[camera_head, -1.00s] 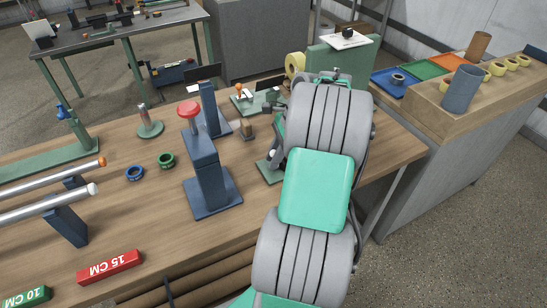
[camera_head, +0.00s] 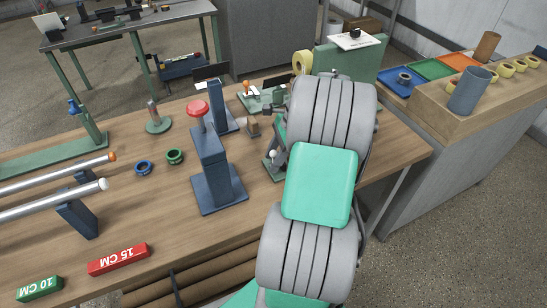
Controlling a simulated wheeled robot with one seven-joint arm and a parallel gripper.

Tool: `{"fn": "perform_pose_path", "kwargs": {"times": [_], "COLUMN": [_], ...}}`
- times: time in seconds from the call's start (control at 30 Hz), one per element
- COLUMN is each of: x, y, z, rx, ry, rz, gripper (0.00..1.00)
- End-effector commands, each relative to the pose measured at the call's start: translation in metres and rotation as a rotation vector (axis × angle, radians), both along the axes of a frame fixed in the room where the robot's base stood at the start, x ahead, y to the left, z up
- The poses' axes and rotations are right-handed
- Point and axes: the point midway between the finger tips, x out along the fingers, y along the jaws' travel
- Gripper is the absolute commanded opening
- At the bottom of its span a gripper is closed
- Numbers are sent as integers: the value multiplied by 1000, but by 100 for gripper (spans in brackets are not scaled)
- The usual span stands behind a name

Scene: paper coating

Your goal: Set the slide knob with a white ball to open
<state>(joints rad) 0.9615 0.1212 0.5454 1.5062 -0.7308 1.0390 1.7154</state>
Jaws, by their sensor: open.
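The white ball knob (camera_head: 273,154) shows just left of my arm, low on a small green-based fixture (camera_head: 274,172) on the wooden bench. My arm covers the right part of this fixture, so the slide's track and setting cannot be read. My gripper is hidden behind my own arm links, and its distance from the knob cannot be told. A second fixture behind has an orange ball knob (camera_head: 246,87).
A blue stand with a red button (camera_head: 197,108) stands left of the white knob. A wooden block (camera_head: 253,128) lies close behind it. Blue (camera_head: 144,168) and green (camera_head: 175,156) rings lie further left. A tape roll (camera_head: 303,62) is behind my arm.

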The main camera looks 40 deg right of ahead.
Motion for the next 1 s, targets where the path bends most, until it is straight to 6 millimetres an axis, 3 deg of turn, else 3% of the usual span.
{"fn": "perform_pose_path", "kwargs": {"times": [0.23, 0.5, 0.6, 1.0], "x": [-2, -11, -13, -14], "y": [-4, -22, -25, -26], "z": [10, 62, 70, 72], "rx": [-1, -2, 0, 0], "ry": [-1, -1, 0, 0], "rz": [-2, -1, 0, 0], "gripper": [43, 43, 43, 43]}}
